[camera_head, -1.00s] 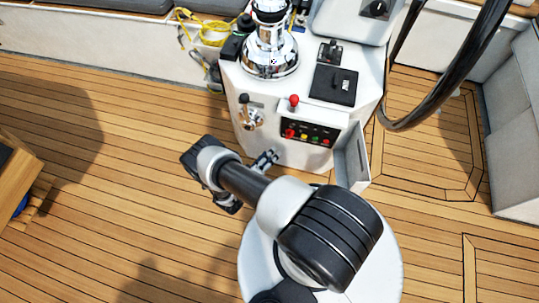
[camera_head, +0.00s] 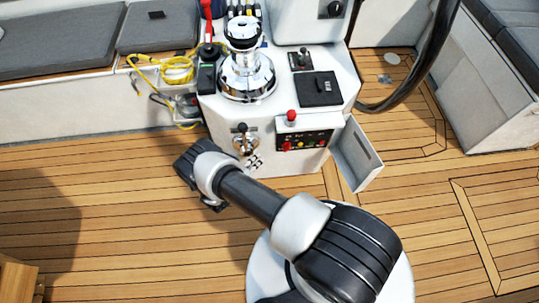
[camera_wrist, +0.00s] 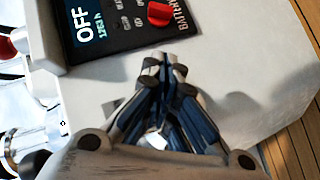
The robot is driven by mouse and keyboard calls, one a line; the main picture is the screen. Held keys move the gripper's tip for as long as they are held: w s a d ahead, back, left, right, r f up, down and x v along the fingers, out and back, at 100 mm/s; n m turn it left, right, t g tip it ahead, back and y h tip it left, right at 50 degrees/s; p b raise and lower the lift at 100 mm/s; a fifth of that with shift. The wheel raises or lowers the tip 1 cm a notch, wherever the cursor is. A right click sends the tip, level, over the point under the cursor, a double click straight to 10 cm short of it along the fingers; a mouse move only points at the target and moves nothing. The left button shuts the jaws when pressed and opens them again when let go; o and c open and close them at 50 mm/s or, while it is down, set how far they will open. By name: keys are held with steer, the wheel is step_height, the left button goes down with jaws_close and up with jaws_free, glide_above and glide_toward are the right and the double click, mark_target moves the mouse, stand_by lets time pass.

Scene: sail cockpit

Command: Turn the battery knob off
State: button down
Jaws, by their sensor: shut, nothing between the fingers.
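The battery knob (camera_wrist: 159,14) is a red knob beside white "BATTERY" lettering on a black panel at the top of the wrist view. A lit display (camera_wrist: 85,22) on that panel reads "OFF". In the head view the panel (camera_head: 318,136) is on the console's front, with a red knob (camera_head: 287,146) at its left. My gripper (camera_wrist: 165,58) is shut and empty, its fingertips below the knob in the wrist view and apart from it.
The white console (camera_head: 350,90) carries a chrome winch (camera_head: 248,70), a red-topped lever (camera_head: 291,117) and a chrome lever fitting (camera_head: 244,142). An open flap (camera_head: 357,158) sticks out at its right. A dark steering wheel rim (camera_head: 425,70) curves right. Plank floor is clear left.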

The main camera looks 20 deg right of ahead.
steer(key=b, duration=0.2)
glide_toward(283, 146)
steer(key=w+d, duration=0.1)
steer(key=w, duration=0.3)
steer(key=shift+s+d+f, duration=0.15)
steer(key=shift+d+f, duration=0.2)
steer(key=shift+d, duration=0.2)
steer(key=shift+s+d+f, duration=0.1)
steer(key=shift+d+f, duration=0.25)
steer(key=shift+d, duration=0.15)
steer(key=shift+s+d+f+b, duration=0.2)
steer(key=shift+d+f+b, duration=0.15)
steer(key=shift+d, duration=0.25)
steer(key=shift+s, duration=0.1)
